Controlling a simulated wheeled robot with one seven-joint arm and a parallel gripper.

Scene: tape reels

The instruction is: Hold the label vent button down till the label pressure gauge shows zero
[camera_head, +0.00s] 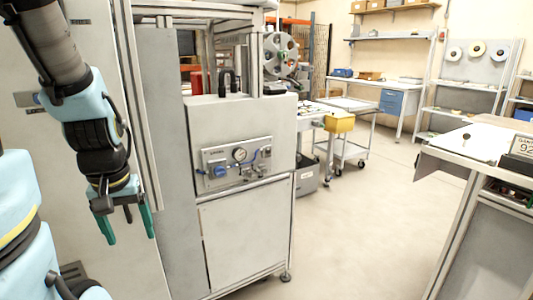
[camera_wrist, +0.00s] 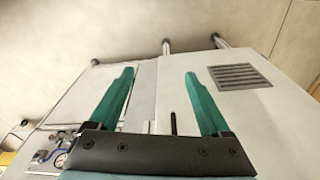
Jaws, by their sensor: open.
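A small control panel (camera_head: 210,158) is on the front of the grey machine in the head view, and part of it shows at the lower left of the wrist view. It carries a round white-faced gauge (camera_head: 239,154), which the wrist view also shows (camera_wrist: 41,155). A blue knob (camera_head: 220,172) and small metal fittings sit below the gauge. The lettering and needle are too small to read, and I cannot tell which part is the label vent button. My gripper (camera_head: 130,226) is open and empty, pointing down, to the left of the panel and apart from it.
The machine's metal frame post (camera_head: 142,110) stands between my gripper and the panel. A bench (camera_head: 475,140) with a sign is at the right. A cart (camera_head: 350,150) with a yellow bin (camera_head: 340,123) stands behind. The middle floor is clear.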

